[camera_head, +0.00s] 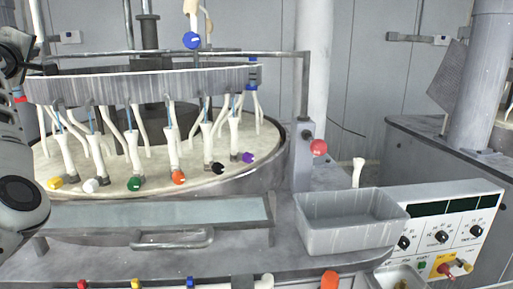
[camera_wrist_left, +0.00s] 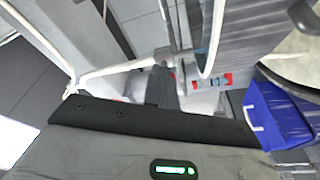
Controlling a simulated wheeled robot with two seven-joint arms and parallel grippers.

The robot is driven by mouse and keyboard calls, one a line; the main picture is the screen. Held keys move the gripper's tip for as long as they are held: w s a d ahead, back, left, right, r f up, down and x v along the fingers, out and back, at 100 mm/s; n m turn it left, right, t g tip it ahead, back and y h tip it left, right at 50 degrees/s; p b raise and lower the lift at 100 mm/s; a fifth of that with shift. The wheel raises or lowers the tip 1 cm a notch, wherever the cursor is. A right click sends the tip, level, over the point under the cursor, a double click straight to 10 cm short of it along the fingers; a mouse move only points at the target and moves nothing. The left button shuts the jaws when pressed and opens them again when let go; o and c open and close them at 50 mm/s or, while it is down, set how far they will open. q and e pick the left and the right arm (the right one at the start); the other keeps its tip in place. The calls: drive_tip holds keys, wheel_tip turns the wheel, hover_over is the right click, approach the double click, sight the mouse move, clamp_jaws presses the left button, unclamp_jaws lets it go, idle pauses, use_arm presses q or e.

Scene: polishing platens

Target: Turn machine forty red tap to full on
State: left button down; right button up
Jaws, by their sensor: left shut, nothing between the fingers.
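A small red tap handle (camera_head: 18,98) shows at the far left of the head view, just below the dark end of my left arm. Red parts (camera_wrist_left: 227,79) also show right of the fingers in the wrist view; I cannot tell whether they are the same tap. My left gripper (camera_head: 38,68) is by the left end of the grey ring, above the red handle. In the wrist view its fingers (camera_wrist_left: 165,76) are shut and empty, close to a white tube; contact with the tap cannot be made out. My right gripper is not in view.
Yellow (camera_head: 55,184), green (camera_head: 134,184), orange (camera_head: 178,178) and purple (camera_head: 248,158) taps hang from white hoses below the ring (camera_head: 150,86). A red ball knob (camera_head: 319,147) stands right. A grey bin (camera_head: 350,232) and control panel (camera_head: 440,235) are at front right.

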use_arm(q)
drive_tip(key=shift+s+a+f, duration=0.1)
drive_tip(key=shift+a+f, duration=0.4)
drive_tip(key=shift+f, duration=0.2)
drive_tip(key=b+v, duration=0.5)
drive_tip(key=v, duration=0.1)
drive_tip(key=shift+a, duration=0.35)
drive_tip(key=shift+s+f, duration=0.1)
